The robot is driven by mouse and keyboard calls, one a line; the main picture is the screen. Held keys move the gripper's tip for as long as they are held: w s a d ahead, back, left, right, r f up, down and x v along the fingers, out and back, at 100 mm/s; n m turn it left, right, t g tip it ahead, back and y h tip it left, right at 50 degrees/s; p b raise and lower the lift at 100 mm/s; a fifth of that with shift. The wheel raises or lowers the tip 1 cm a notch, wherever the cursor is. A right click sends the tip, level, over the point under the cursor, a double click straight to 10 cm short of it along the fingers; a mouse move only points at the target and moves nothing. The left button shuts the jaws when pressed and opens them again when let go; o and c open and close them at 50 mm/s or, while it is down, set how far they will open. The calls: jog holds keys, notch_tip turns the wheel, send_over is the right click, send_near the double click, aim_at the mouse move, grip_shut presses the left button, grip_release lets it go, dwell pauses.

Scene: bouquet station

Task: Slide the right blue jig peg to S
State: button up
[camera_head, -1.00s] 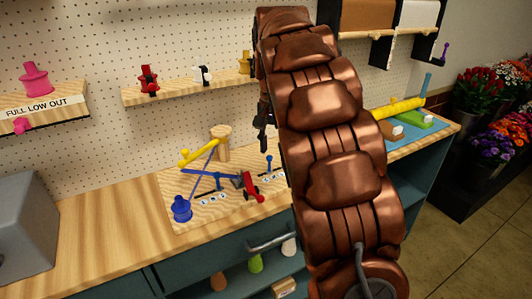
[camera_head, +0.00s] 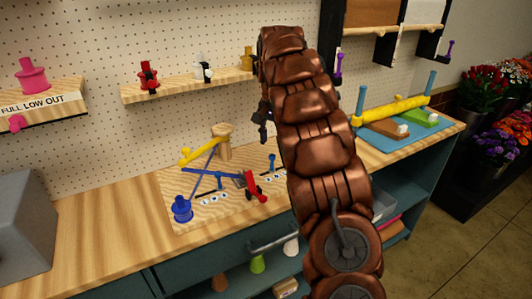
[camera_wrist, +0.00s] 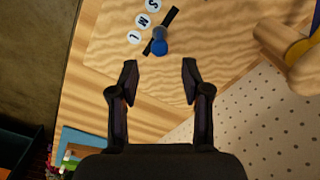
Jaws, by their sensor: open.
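The right blue jig peg (camera_head: 272,160) stands on the wooden jig board (camera_head: 182,184). In the wrist view the peg (camera_wrist: 160,42) stands in a black slot (camera_wrist: 174,16), beside round labels S (camera_wrist: 154,5), M (camera_wrist: 143,20) and L (camera_wrist: 134,37). Its top appears nearer M and L than S; its exact base position is hard to tell. My gripper (camera_wrist: 159,70) is open, and the peg shows just beyond the gap between its fingers, not visibly touched. In the head view my gripper (camera_head: 264,130) is small, partly hidden by my arm, above the board.
Another blue peg (camera_head: 219,180), a red clamp-like piece (camera_head: 253,187), a blue knob (camera_head: 182,209) and a yellow arm (camera_head: 198,152) by a wooden post (camera_head: 222,143) crowd the board. A grey box (camera_head: 25,225) stands left. The bench between is clear.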

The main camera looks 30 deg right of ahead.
aim_at(272, 155)
jog(key=shift+f+p, duration=0.45)
jog(key=shift+f, duration=1.95)
jog(key=shift+a, duration=0.1)
grip_shut()
